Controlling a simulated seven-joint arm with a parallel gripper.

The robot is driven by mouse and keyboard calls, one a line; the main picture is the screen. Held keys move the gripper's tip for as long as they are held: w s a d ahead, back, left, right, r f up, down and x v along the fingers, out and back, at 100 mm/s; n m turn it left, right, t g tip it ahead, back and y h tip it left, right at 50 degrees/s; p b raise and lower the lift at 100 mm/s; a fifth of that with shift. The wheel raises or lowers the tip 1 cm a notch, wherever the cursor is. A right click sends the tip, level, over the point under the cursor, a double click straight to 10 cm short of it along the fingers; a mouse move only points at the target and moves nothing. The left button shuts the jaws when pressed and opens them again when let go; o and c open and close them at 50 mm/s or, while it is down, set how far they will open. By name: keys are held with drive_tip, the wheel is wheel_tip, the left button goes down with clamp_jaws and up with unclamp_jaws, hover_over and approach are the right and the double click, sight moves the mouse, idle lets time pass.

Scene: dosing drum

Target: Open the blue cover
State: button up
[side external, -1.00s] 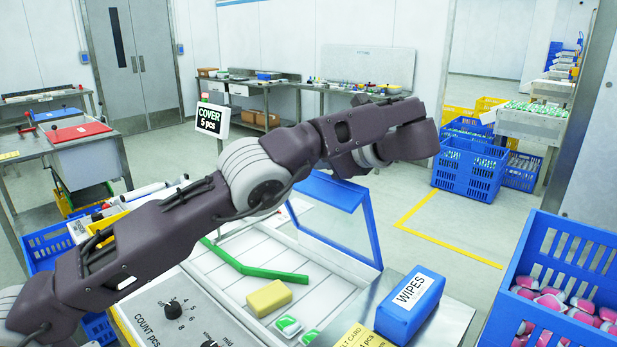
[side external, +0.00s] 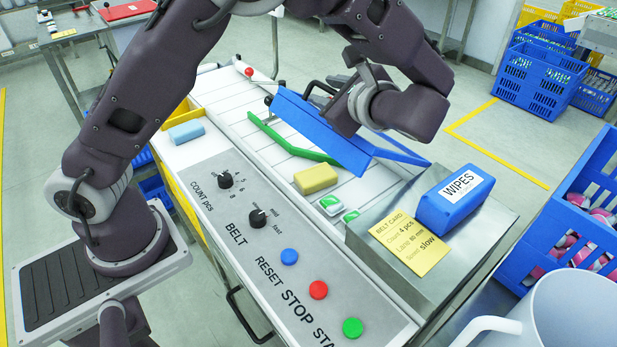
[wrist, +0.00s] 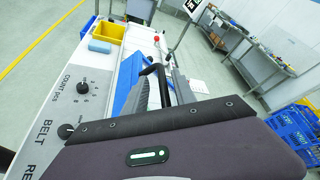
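The blue cover (side external: 312,128) stands tilted over the white belt, its blue frame crossing above the lanes. Part of it is hidden behind my wrist. In the wrist view a blue strip of the cover (wrist: 126,82) shows left of the fingers. My gripper (wrist: 163,88) is at the cover, with its fingers pointing along the machine. A black handle-like bar (wrist: 154,70) shows by the fingertips. I cannot tell whether the fingers are closed on it or only around it.
A yellow block (side external: 315,179), a green guide bar (side external: 285,141) and green-white packs lie on the belt (side external: 236,113). A blue WIPES box (side external: 455,200) stands close on the right. The control panel (side external: 270,225) is in front. A white mug (side external: 570,310) and blue crate (side external: 560,215) stand at right.

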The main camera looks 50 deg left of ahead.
sight(310, 134)
drive_tip(key=s+f+n, duration=0.1)
drive_tip(key=f, duration=0.1)
drive_tip(key=s+f+n+t, duration=0.1)
drive_tip(key=s+f, duration=0.1)
drive_tip(key=s+f+n, duration=0.1)
drive_tip(key=f, duration=0.1)
drive_tip(key=shift+s+f+t+y, duration=0.3)
drive_tip(key=shift+f+t, duration=0.05)
drive_tip(key=shift+t, duration=0.05)
drive_tip(key=f, duration=0.2)
drive_tip(key=s+f, duration=0.1)
drive_tip(key=f, duration=0.1)
drive_tip(key=s+d+f, duration=0.1)
drive_tip(key=f, duration=0.2)
drive_tip(key=shift+s, duration=0.25)
drive_tip(key=v, duration=0.5)
drive_tip(key=shift+r+n, duration=0.1)
drive_tip(key=shift+n, duration=0.2)
